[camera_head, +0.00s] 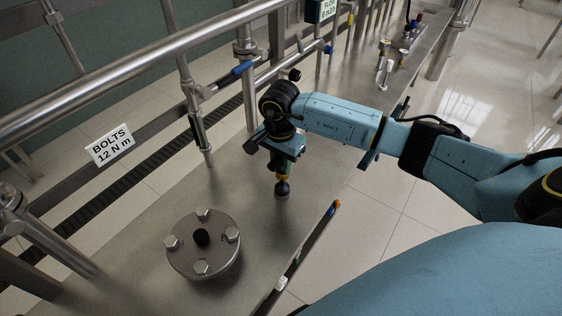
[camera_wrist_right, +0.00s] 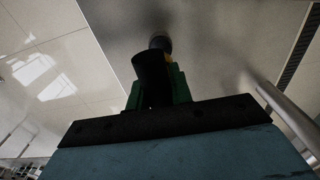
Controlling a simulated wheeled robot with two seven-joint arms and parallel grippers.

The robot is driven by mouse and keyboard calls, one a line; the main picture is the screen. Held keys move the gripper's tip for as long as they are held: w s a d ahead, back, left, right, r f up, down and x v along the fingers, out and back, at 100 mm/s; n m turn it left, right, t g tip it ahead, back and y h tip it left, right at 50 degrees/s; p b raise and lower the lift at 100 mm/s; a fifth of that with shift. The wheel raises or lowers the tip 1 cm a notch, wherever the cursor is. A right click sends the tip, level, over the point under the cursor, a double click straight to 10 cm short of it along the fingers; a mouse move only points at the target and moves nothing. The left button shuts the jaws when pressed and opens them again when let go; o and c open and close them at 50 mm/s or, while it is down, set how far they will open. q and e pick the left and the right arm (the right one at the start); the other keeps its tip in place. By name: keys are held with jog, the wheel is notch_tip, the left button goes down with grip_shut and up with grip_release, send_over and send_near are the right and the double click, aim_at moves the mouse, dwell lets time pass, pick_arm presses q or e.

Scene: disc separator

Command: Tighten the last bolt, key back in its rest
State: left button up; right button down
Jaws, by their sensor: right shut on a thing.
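A round steel flange (camera_head: 185,262) sits on the steel bench, with hex bolts around its rim, including a near bolt (camera_head: 201,267) and a far bolt (camera_head: 203,213), and a dark knob (camera_head: 202,238) at its centre. My right gripper (camera_head: 283,166) is shut on the key (camera_head: 282,188), a dark tool with a rounded lower end. It holds the key upright above the bench, to the right of and behind the flange, apart from the bolts. The right wrist view shows the key's black handle (camera_wrist_right: 152,78) between the green fingers (camera_wrist_right: 158,95). I cannot make out the key's rest. My left gripper is not in view.
A sign reading "BOLTS 12 N m" (camera_head: 110,145) is on the rail at left. Pipes and a blue-handled valve (camera_head: 242,68) stand behind the bench. A narrow strip with an orange end (camera_head: 337,204) lies along the bench's right edge. Bench around the flange is clear.

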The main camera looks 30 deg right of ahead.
dwell(0.3)
jog(key=shift+f+b, duration=0.55)
jog(key=shift+f, duration=0.05)
jog(key=c, duration=1.7)
grip_release()
jog(key=shift+w+f, duration=0.1)
jog(key=o, duration=0.5)
jog(key=shift+o, duration=0.2)
notch_tip(320, 180, up, 13)
jog(key=shift+a+r, duration=0.1)
jog(key=shift+a, duration=0.05)
notch_tip(320, 180, up, 4)
jog(key=shift+r+p, duration=0.2)
jog(key=shift+p, duration=0.75)
jog(key=shift+a, duration=0.1)
